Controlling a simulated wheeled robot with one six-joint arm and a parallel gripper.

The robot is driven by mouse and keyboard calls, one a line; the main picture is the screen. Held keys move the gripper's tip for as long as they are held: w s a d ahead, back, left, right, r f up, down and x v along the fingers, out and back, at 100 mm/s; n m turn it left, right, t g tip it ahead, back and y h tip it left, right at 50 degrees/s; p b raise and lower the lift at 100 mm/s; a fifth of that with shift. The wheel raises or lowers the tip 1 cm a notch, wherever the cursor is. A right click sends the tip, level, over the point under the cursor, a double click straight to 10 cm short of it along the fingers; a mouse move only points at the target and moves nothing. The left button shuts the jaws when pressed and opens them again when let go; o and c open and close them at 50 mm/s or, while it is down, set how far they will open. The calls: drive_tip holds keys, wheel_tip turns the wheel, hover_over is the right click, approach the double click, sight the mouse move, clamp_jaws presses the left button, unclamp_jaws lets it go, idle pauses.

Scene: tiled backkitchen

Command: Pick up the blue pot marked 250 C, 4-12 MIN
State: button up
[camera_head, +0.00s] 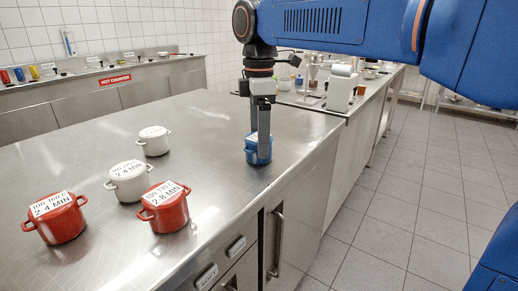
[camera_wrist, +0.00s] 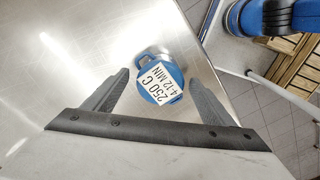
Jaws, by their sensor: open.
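The blue pot (camera_head: 252,156) stands on the steel counter (camera_head: 205,130) near its right edge. In the wrist view the blue pot (camera_wrist: 176,97) shows its white lid label, reading 250 C, 4-12 MIN. My gripper (camera_head: 264,148) points down at the pot in the head view and hides much of it. In the wrist view my gripper (camera_wrist: 160,90) is open, with one finger on each side of the pot. There are gaps between the fingers and the pot. I cannot tell how far down the fingertips reach.
Two red pots (camera_head: 62,220) (camera_head: 168,210) and two white pots (camera_head: 128,182) (camera_head: 154,141) stand to the left on the same counter. The counter between them and the blue pot is clear. A white dispenser (camera_head: 341,88) stands on the back counter.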

drive_tip(key=shift+f, duration=0.6)
drive_tip(key=shift+c, duration=0.7)
drive_tip(key=c, duration=1.2)
